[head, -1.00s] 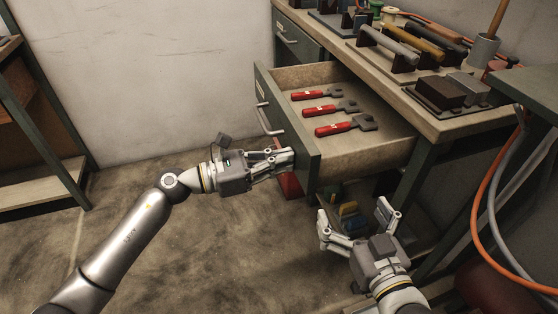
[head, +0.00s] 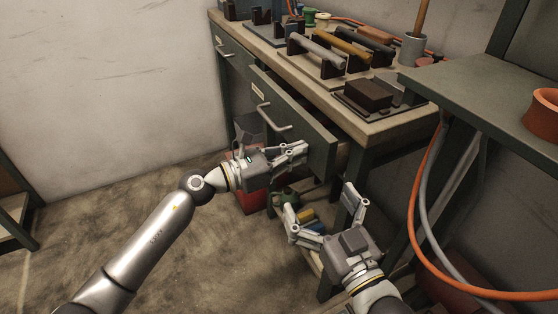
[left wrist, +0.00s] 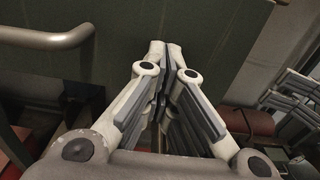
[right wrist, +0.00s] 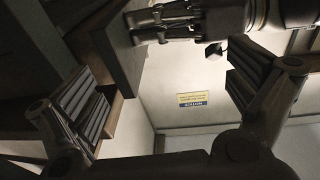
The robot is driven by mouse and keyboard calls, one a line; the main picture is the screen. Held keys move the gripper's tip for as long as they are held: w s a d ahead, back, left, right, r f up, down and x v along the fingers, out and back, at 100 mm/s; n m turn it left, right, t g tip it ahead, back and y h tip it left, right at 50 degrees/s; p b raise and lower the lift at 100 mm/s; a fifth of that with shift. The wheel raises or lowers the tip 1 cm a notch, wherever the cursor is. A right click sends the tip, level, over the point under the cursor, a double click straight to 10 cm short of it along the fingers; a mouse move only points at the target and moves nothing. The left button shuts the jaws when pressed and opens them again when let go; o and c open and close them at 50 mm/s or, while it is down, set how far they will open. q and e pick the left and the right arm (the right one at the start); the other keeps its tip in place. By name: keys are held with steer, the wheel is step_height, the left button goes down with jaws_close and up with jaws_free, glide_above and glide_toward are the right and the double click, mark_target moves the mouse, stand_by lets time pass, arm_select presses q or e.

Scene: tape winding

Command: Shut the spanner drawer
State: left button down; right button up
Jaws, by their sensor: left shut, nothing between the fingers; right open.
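The spanner drawer (head: 296,122) has a dark green front with a metal handle (head: 270,118) and a pale label. It stands a little out from the bench, and its inside and spanners are hidden in the head view. My left gripper (head: 303,150) is shut and empty, its fingertips at the lower right part of the drawer front. In the left wrist view the closed fingertips (left wrist: 166,46) are against or very near the drawer front (left wrist: 215,35), with the handle (left wrist: 50,38) at left. My right gripper (head: 320,205) is open and empty, below and in front of the drawer.
The bench top (head: 372,127) holds tools on stands and a dark block (head: 369,93). A second drawer (head: 228,50) is at the far left of the bench. Orange and grey hoses (head: 418,205) hang at right below a green table (head: 470,80).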

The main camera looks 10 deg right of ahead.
mark_target(310, 148)
arm_select(q)
steer(key=x, duration=0.4)
steer(key=shift+r, duration=0.2)
arm_select(e)
steer(key=shift+s+a+r+t+y, duration=0.1)
steer(key=shift+s+r+t+y, duration=0.1)
steer(key=shift+r+t, duration=0.45)
steer(key=shift+s+a+r+t+y, duration=0.1)
steer(key=shift+r+t+y, duration=0.15)
steer(key=shift+r, duration=0.75)
arm_select(q)
steer(key=shift+a+b, duration=0.1)
steer(key=shift+b, duration=0.25)
arm_select(e)
steer(key=shift+d, duration=0.1)
